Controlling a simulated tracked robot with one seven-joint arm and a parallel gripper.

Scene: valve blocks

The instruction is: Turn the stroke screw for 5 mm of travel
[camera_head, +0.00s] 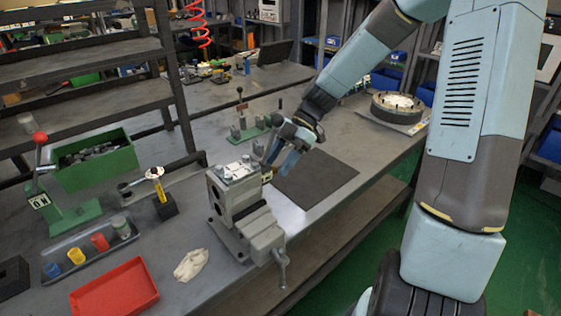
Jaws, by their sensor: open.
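My gripper (281,164) is at the end of the blue-grey arm in the middle of the picture, pointing down, with its fingers apart and nothing visible between them. It is just right of and behind a grey vise (262,236) on the bench. A light metal block (237,170) sits at the top of the vise. A small yellow patch shows beside the block, below my gripper. I cannot make out the stroke screw; it is too small or hidden. Whether a finger touches anything is unclear.
A dark mat (318,180) lies right of the vise. A green lever stand (246,128) is behind my gripper. A red tray (115,292), white cloth (191,264), rack of coloured cylinders (90,247) and green bin (97,162) are left. A round part (398,106) lies far right.

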